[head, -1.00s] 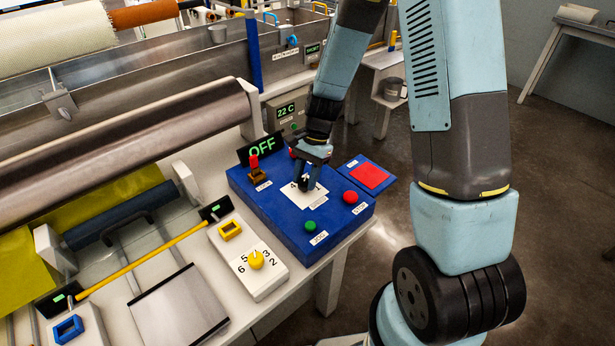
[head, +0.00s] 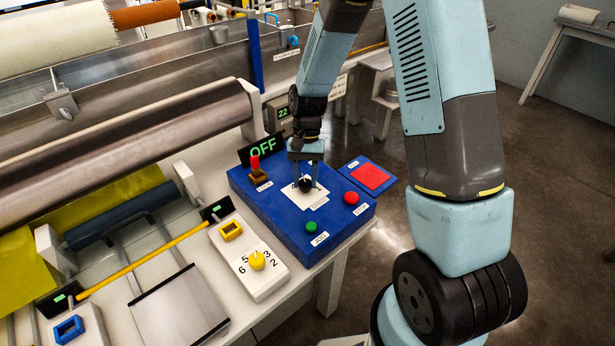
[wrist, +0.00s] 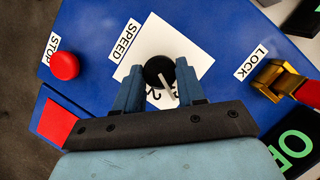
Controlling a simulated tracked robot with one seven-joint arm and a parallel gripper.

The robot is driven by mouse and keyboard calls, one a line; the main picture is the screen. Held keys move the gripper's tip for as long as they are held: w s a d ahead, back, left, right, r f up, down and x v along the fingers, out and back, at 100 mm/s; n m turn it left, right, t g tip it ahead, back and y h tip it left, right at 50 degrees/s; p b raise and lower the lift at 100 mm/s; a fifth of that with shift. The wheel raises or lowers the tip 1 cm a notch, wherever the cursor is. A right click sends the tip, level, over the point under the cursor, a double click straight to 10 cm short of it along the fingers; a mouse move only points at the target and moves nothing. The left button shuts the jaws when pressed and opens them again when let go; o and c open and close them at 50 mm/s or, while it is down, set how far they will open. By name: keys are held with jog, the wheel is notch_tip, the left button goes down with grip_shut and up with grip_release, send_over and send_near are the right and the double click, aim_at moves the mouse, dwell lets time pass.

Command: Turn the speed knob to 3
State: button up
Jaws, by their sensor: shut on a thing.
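The black speed knob (head: 305,185) stands on a white square plate on the blue control box (head: 250,206). In the wrist view the knob (wrist: 157,71) carries a white pointer, which points toward my gripper's palm and slightly right. The plate (wrist: 190,53) has a SPEED label (wrist: 125,40) beside it. One digit, apparently a 2, shows near the pointer; the other marks are hidden or unclear. My gripper (head: 305,178) has its two blue fingers (wrist: 160,84) on either side of the knob, shut on it.
The blue box also carries a red stop button (wrist: 64,66), a green button (head: 311,227) and a lock switch (wrist: 270,82) with a red tip. A display (head: 262,150) reads OFF. A yellow dial (head: 257,260) with digits sits on a white panel in front.

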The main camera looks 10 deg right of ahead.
jog(key=shift+w, duration=0.2)
jog(key=o, duration=1)
jog(key=shift+s, duration=0.1)
jog(key=shift+o, duration=0.2)
jog(key=v, duration=1.3)
jog(key=shift+r, duration=0.4)
jog(key=shift+d+r, duration=0.1)
jog(key=s+d+r+n+t, duration=0.1)
jog(key=s+d+r+t, duration=0.25)
jog(key=r, duration=0.35)
jog(key=s+d+r+t, duration=0.2)
jog(key=s+d+r, duration=0.3)
jog(key=r, duration=0.2)
jog(key=s+d+r+t, duration=0.2)
jog(key=s+d+r, duration=0.1)
jog(key=s, duration=0.4)
jog(key=s+d+r+n+t, duration=0.1)
jog(key=s+d+r+t, duration=0.1)
jog(key=s, duration=0.5)
jog(key=shift+s+d+r+t+h, duration=0.35)
jog(key=shift+s+d+r+h, duration=0.05)
jog(key=shift+d+r, duration=0.5)
